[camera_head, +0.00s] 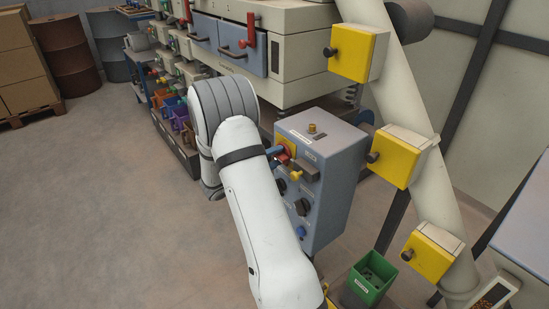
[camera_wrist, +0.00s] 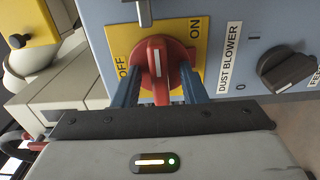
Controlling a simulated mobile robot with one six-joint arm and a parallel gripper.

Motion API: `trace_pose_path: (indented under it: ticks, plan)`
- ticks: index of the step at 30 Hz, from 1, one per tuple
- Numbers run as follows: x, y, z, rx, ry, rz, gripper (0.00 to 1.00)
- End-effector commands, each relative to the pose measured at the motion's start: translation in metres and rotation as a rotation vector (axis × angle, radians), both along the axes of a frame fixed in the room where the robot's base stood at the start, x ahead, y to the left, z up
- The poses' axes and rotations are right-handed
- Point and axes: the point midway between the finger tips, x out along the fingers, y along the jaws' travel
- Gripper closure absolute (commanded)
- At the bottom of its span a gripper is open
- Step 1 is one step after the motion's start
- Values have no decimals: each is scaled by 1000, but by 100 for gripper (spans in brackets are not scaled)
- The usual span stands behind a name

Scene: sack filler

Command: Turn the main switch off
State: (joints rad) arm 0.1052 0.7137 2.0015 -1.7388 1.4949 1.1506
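The main switch (camera_wrist: 158,62) is a red rotary knob on a yellow plate (camera_wrist: 117,38), with an OFF label on the picture's left and an ON label on its right in the wrist view. Its handle stands upright in that picture, between the two labels. My gripper (camera_wrist: 159,88) has its two blue fingers on either side of the red handle, with the handle between them. The fingers look apart from the handle; light contact cannot be told. In the head view the switch (camera_head: 291,147) is partly hidden by my gripper (camera_head: 281,157).
The blue-grey control box (camera_head: 333,165) carries other black knobs, including one beside the DUST BLOWER label (camera_wrist: 288,70). A grey metal bar (camera_wrist: 144,12) sits close to the switch. A green bin (camera_head: 371,279) stands below right. Open floor (camera_head: 90,210) lies to the left.

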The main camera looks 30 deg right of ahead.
Motion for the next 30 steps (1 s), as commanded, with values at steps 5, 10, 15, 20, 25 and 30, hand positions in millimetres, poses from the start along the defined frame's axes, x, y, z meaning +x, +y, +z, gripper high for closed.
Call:
trace_pose_path:
  ticks: [5,10,15,20,25,30]
  plan:
    - [0,0,0,0,0,0,70]
    - [0,0,0,0,0,0,84]
    - [0,0,0,0,0,0,98]
    - [0,0,0,0,1,0,100]
    - [0,0,0,-1,16,0,100]
    - [0,0,0,-5,78,0,100]
